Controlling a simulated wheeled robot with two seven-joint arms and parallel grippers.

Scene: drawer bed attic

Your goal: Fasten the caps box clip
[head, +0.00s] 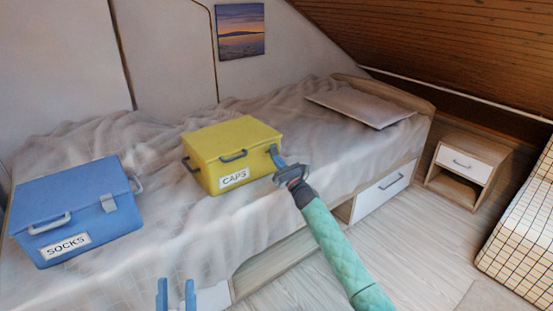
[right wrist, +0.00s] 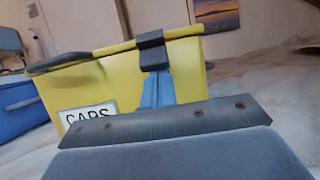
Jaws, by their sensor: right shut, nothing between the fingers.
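The yellow caps box (head: 225,158) sits on the bed with its lid down and a CAPS label on its front. It also shows in the right wrist view (right wrist: 120,85). Its dark clip (right wrist: 152,50) lies over the lid rim on the side facing the right wrist camera. My right gripper (head: 276,156) is shut and empty at the box's right side. Its blue fingertips (right wrist: 157,90) are just below the clip, against or very near the wall; contact is unclear. My left gripper (head: 176,292) is open and empty at the bottom of the head view, away from the box.
A blue socks box (head: 80,222) with a pale clip stands on the bed to the left. A pillow (head: 360,106) lies at the bed's far end. A nightstand (head: 462,172) stands beyond the bed. Rumpled bedding surrounds the caps box, with free room in front.

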